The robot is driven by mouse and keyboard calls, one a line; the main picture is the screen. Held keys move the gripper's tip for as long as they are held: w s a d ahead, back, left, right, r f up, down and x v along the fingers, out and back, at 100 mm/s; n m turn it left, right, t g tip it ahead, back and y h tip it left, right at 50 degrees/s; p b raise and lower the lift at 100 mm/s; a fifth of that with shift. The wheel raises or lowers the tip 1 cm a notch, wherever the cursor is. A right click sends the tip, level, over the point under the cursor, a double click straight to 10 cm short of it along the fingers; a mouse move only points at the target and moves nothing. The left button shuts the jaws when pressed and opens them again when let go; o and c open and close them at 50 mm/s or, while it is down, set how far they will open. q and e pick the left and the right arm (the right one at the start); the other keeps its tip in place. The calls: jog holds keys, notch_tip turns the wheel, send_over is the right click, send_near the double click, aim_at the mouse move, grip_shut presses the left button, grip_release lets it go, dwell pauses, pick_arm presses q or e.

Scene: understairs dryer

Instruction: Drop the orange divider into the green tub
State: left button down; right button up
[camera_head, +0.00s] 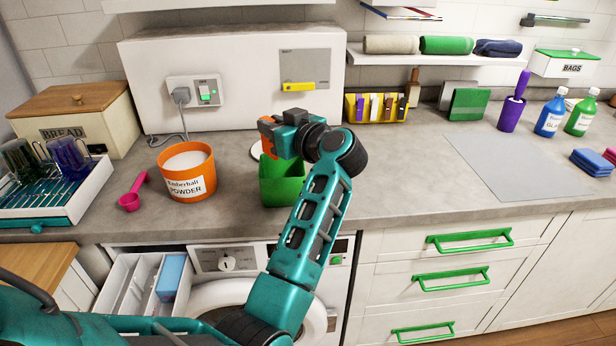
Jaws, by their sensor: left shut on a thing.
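The green tub (283,188) stands on the grey worktop near its front edge, right of the orange powder tub. My left gripper (278,131) is above the tub, its jaws shut on the orange divider (267,137). The divider shows as a small orange piece, held over the tub's back left part. My gripper and arm hide part of the divider and the tub's right side. I cannot tell from this view how far the divider is above the tub's rim. My right gripper is out of view.
An orange powder tub (187,176) and a pink scoop (132,193) stand to the left. An open detergent drawer (127,287) juts out below, with a blue piece (171,277) in it.

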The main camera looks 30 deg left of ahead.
aim_at(283, 180)
pick_arm(q)
jog(key=shift+w+d, duration=0.15)
jog(key=shift+f, duration=0.3)
notch_tip(283, 180, down, 3)
jog(key=shift+f+b, duration=0.95)
jog(key=shift+b, duration=0.1)
jog(key=shift+f+b, duration=0.25)
jog(key=shift+b, duration=0.15)
jog(key=shift+r, duration=0.1)
jog(key=c, duration=0.9)
grip_release()
